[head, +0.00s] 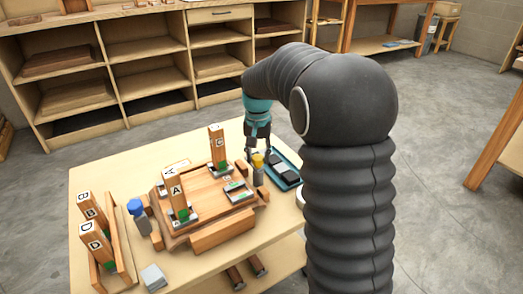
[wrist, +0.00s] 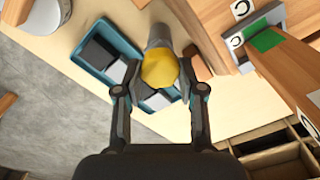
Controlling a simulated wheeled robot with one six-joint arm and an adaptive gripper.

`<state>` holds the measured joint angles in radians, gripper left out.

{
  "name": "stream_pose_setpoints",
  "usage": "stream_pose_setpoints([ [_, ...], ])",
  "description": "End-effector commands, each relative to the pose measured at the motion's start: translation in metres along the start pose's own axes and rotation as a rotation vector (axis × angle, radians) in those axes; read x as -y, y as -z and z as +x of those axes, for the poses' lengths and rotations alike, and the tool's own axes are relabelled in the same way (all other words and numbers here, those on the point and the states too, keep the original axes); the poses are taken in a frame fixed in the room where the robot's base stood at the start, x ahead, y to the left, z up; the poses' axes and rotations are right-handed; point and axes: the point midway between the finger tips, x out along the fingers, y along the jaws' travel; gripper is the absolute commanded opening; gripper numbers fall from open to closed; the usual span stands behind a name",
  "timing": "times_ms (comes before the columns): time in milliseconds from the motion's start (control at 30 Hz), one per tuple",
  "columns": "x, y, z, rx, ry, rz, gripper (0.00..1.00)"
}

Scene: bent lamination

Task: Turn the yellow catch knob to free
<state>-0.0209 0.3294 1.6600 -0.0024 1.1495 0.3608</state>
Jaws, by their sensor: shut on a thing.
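The yellow catch knob (head: 257,160) sits on top of a grey upright post (head: 258,178) at the right side of the wooden fixture (head: 200,193). In the wrist view, the yellow knob (wrist: 159,69) shows as a faceted cap between the two fingers. My gripper (head: 259,154) comes down from above and is shut on the knob. In the wrist view, my gripper (wrist: 160,75) has one finger on each side of it. The exact finger contact is hard to make out.
A blue tray (head: 286,180) with dark blocks lies close behind the knob. Block C (head: 217,146) and block A (head: 176,190) stand upright on the fixture. Blocks B and D stand in a rack (head: 122,262) at left, near a blue-capped post (head: 138,211).

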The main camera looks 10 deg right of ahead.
Motion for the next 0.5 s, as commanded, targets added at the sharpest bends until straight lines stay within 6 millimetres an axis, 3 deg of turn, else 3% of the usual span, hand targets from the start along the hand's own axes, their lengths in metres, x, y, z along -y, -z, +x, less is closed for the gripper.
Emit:
stream_pose_setpoints([
  [500, 0.0026, -0.0014, 0.0003, 0.003, 0.002, 0.144, 0.04],
])
